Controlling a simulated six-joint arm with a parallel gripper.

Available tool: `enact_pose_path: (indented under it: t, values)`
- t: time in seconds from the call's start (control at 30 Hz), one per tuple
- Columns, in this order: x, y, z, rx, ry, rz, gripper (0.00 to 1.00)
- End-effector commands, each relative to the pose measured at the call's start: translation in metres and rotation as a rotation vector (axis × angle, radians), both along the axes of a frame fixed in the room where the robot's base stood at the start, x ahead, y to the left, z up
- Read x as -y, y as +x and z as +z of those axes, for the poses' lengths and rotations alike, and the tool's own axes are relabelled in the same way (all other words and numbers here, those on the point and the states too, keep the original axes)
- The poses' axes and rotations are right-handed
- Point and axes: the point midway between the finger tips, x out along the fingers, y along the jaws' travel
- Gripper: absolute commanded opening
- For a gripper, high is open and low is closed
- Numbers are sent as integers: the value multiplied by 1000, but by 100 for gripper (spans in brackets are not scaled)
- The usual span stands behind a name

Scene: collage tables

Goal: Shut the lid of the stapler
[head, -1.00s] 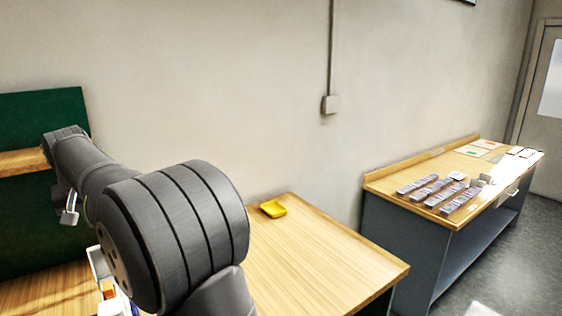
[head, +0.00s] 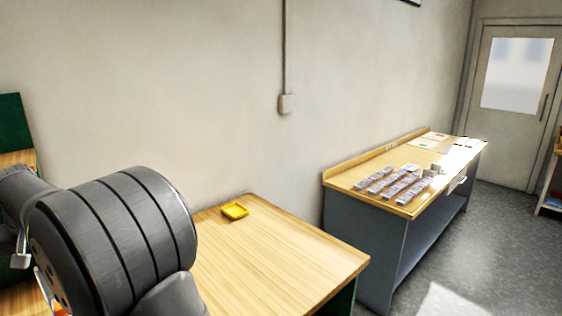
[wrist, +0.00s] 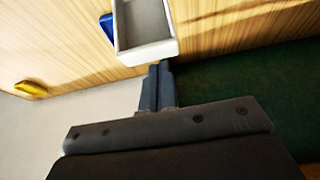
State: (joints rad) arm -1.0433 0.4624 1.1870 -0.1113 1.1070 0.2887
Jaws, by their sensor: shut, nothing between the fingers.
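I cannot make out a stapler in either view. My gripper (wrist: 158,75) shows in the wrist view with its two dark fingers together and nothing between them. Its tips are close to the near edge of a grey-white open tray (wrist: 147,50) in that picture. I cannot tell whether they touch it. A blue thing (wrist: 107,27), partly cut off, lies beside the tray on the wooden top; what it is I cannot tell. In the head view my arm covers the left part of the near table.
The table's right side is clear. A second table (head: 345,181) at the right holds rows of small packs (head: 392,183) and papers.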

Motion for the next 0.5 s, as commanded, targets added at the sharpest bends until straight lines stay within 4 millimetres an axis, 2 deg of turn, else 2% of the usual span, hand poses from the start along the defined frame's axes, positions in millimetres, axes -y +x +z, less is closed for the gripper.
enact_pose_path:
  t: [0.5]
  values:
    - [19, -19, 4, 0, -1, 1, 0]
